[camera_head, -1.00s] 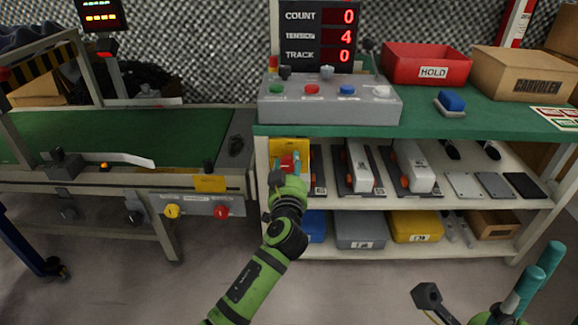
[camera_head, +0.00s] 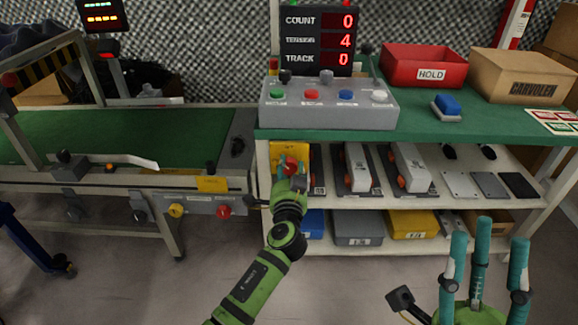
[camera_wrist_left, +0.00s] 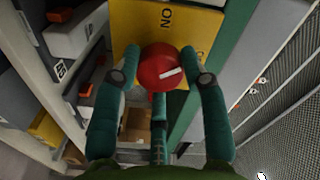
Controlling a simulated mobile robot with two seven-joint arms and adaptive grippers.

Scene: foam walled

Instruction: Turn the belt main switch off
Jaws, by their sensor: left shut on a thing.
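The belt main switch is a round red knob (camera_head: 291,166) on a yellow plate (camera_head: 277,152), on the left end of the shelf unit under the green bench top. In the left wrist view the red knob (camera_wrist_left: 158,62) carries a white pointer mark, and the yellow plate (camera_wrist_left: 130,18) shows the word ON, turned sideways. My left gripper (camera_head: 291,175) is shut on the knob; in the wrist view its teal fingers (camera_wrist_left: 160,70) stand on both sides of it. My right gripper (camera_head: 480,265) is open and empty at the lower right, fingers up.
A conveyor with a green belt (camera_head: 110,132) stands at left, with yellow (camera_head: 176,210) and red (camera_head: 224,211) knobs on its side. A grey button box (camera_head: 328,105), red HOLD bin (camera_head: 425,66) and carton (camera_head: 525,75) stand on the bench. Shelves below hold devices and bins.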

